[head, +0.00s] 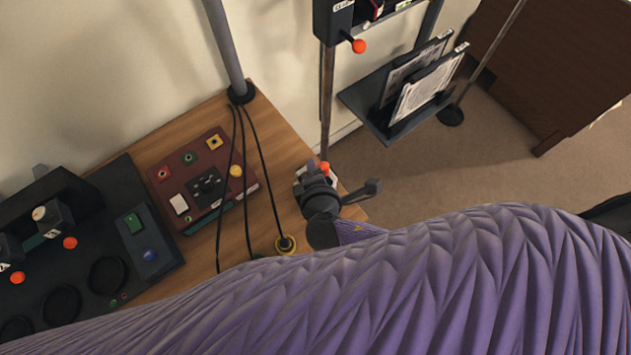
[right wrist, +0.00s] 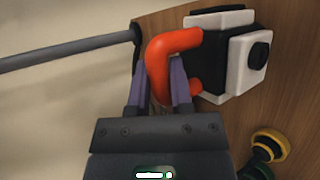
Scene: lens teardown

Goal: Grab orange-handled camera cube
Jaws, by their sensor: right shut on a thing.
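A black-and-white camera cube (right wrist: 232,50) with a bent orange handle (right wrist: 172,45) sits by the wooden table's edge. My right gripper (right wrist: 160,85) is shut on the orange handle, its two purple fingers on either side of it. The cube's body lies just beyond and to the right of the fingers in the right wrist view. In the head view my right gripper (head: 320,184) covers most of the cube; only an orange spot and white bits show. My left gripper is not in view.
A maroon panel (head: 165,172) with knobs lies on the table, with black cables beside it. At left, a black station (head: 80,285) holds other orange-knobbed cubes (head: 52,216). A grey post (head: 228,50) and a thin pole with a dark shelf (head: 370,118) stand nearby.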

